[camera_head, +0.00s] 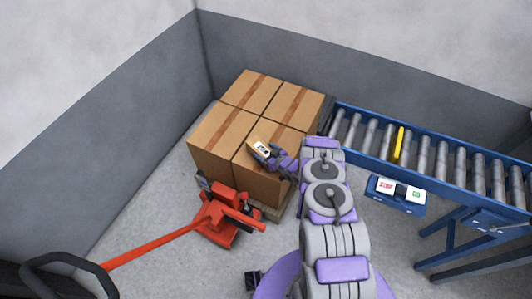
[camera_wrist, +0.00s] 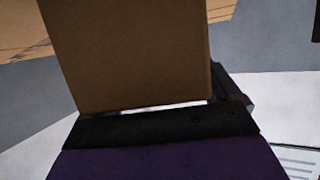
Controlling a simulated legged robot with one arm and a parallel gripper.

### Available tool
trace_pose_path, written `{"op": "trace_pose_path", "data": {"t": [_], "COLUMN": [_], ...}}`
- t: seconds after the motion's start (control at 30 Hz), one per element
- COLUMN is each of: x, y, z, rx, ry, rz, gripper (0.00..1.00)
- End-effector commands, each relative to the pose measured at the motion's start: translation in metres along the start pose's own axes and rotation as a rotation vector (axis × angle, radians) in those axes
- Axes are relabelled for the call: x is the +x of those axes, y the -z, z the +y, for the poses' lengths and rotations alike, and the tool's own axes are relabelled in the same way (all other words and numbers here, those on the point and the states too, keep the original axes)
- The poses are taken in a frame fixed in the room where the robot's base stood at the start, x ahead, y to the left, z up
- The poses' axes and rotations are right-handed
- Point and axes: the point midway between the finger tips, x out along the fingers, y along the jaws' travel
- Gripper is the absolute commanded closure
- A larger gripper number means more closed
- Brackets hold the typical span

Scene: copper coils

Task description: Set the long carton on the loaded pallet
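The long carton (camera_head: 259,147) is a small brown box with a white label. It shows end-on and large in the wrist view (camera_wrist: 130,55). My gripper (camera_head: 272,156) is shut on it, with a dark finger across the carton's near end in the wrist view. In the head view the carton overlaps the front right box of the loaded pallet (camera_head: 272,212). I cannot tell whether it touches the box top. The pallet carries several large taped brown boxes (camera_head: 222,127) set close together. My arm hides part of the right side of the load.
A red pallet jack (camera_head: 225,217) stands at the pallet's front left, its handle reaching left. A blue roller conveyor (camera_head: 440,154) with a yellow bar (camera_head: 399,145) runs along the right. A control box (camera_head: 397,194) is on its near side. Grey walls stand behind and left.

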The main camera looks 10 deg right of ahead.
Motion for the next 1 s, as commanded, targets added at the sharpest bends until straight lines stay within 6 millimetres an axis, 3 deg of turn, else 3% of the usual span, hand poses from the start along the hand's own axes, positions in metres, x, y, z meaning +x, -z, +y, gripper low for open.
{"op": "trace_pose_path", "data": {"t": [0.1,0.47,1.0], "x": [-0.002,-0.011,-0.109], "y": [-0.001,0.000,0.000], "z": [0.003,0.002,0.003], "rx": [0.003,0.003,0.007], "ry": [-0.001,-0.001,-0.003], "rz": [0.001,0.000,0.000], "gripper": [0.00,0.00,0.00]}}
